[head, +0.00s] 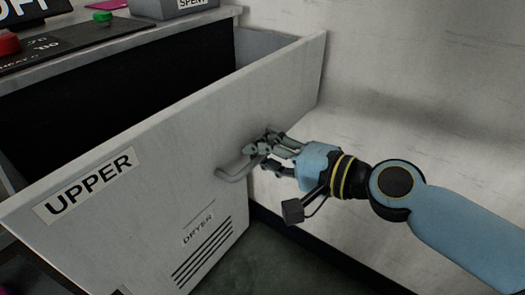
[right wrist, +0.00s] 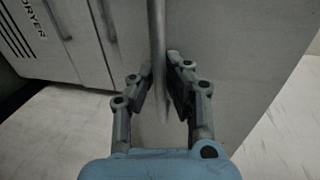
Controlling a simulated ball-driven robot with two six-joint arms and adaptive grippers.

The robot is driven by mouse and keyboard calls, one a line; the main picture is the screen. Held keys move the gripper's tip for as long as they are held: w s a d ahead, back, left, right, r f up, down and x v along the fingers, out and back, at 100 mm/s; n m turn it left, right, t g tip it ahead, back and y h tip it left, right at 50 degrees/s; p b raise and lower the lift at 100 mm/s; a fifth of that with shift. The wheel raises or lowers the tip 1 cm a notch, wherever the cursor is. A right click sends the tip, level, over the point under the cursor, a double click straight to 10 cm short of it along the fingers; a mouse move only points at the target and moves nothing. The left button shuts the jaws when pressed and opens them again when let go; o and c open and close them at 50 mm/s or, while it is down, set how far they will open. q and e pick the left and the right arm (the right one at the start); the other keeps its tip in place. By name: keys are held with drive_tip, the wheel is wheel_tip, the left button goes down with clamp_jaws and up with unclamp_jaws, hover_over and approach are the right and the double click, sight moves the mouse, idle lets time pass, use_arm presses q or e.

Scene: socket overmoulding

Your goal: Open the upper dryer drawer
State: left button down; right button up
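The upper dryer drawer (head: 165,160) stands pulled out, with a grey front labelled UPPER and DRYER. Its open top shows a dark interior behind the front. The drawer handle (head: 236,170) is a grey bar on the front; it also shows in the right wrist view (right wrist: 157,40). My right gripper (head: 262,146) is at the handle, reaching in from the right. My left gripper is not in view.
A pale wall (head: 420,90) rises behind my right arm. Dark floor (head: 285,260) shows below the drawer.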

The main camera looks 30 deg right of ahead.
drive_tip(key=o, duration=0.4)
drive_tip(key=shift+c, duration=0.2)
drive_tip(key=v, duration=0.7)
drive_tip(key=shift+s, duration=0.25)
drive_tip(key=shift+w, duration=0.1)
